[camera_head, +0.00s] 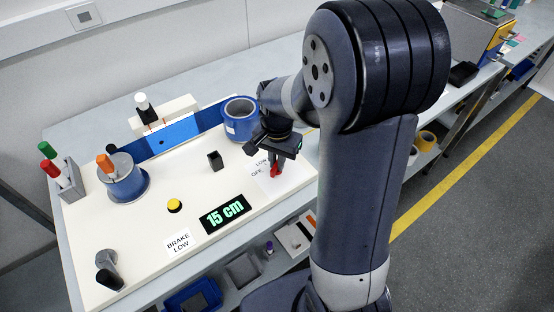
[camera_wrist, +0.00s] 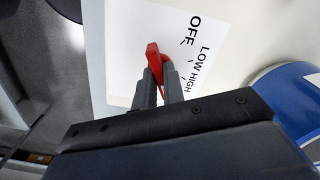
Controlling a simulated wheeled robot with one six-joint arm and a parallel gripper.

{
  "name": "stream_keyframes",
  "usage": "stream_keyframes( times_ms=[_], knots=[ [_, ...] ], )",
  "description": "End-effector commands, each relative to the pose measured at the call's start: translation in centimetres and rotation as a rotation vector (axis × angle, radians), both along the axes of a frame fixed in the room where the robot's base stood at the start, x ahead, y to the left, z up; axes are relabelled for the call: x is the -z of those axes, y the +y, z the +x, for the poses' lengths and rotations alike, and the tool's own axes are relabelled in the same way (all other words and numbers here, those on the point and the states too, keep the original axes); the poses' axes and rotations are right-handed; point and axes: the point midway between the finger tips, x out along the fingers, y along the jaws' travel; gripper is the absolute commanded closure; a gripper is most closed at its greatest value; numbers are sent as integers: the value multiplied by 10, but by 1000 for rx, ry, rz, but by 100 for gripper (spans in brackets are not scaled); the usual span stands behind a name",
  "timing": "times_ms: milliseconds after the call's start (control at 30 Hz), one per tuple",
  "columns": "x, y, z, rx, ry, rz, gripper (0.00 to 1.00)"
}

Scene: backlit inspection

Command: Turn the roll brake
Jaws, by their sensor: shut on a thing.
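The roll brake is a red handle (camera_head: 275,172) on a white plate marked OFF, LOW and HIGH, at the right end of the bench panel. In the wrist view, the red handle (camera_wrist: 153,52) sticks out between and beyond the fingertips. My gripper (camera_wrist: 160,78) is shut on it, with one dark finger on each side. In the head view my gripper (camera_head: 280,160) reaches down onto the handle and hides part of it and of the labels. Which mark the handle points at is hard to tell. A sign (camera_head: 179,243) reads BRAKE LOW.
A green display (camera_head: 225,214) reads 15 cm, near a yellow button (camera_head: 175,206). Blue rolls stand at the back right (camera_head: 240,118) and left (camera_head: 124,183), with a blue strip (camera_head: 172,137) between them. A dark lever (camera_head: 108,272) is at front left. A pen holder (camera_head: 70,182) stands far left.

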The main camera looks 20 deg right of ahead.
Motion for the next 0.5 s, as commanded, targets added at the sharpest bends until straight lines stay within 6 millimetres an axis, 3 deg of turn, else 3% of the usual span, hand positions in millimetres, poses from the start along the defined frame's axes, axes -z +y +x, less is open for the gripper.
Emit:
stream_keyframes(
  times_ms=[367,400,500],
  knots=[
    [-1,0,0,7,-2,1,100],
    [-1,0,0,7,-2,1,88],
    [0,0,0,7,-1,0,80]
  ],
)
